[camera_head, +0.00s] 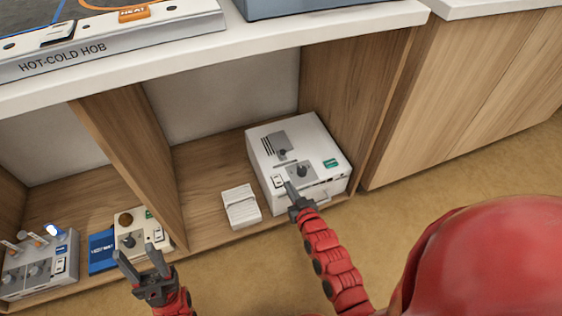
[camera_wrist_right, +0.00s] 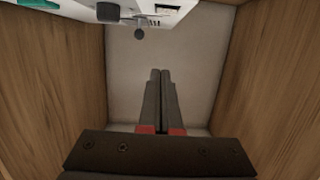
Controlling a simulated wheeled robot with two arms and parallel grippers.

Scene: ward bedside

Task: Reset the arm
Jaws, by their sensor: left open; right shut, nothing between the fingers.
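My right gripper (camera_head: 291,187) is shut and empty at the front of a white box-shaped device (camera_head: 311,143) in the right-hand shelf compartment. In the head view its fingertips overlap the device's front, close to a small switch and a dark knob; I cannot tell if they touch. In the right wrist view my right gripper (camera_wrist_right: 160,75) has its fingers together, pointing at the pale back wall, and part of the device (camera_wrist_right: 165,5) shows upside down at the top. My left gripper (camera_head: 143,260) is open and empty, in front of the left compartment.
A small white block-like item (camera_head: 241,206) lies left of the device. A cream device (camera_head: 133,232), a blue packet (camera_head: 102,252) and a grey knobbed device (camera_head: 40,265) stand in the left compartment. A wooden divider (camera_head: 130,150) separates the compartments. The hot-cold hob (camera_head: 110,45) sits on the counter above.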

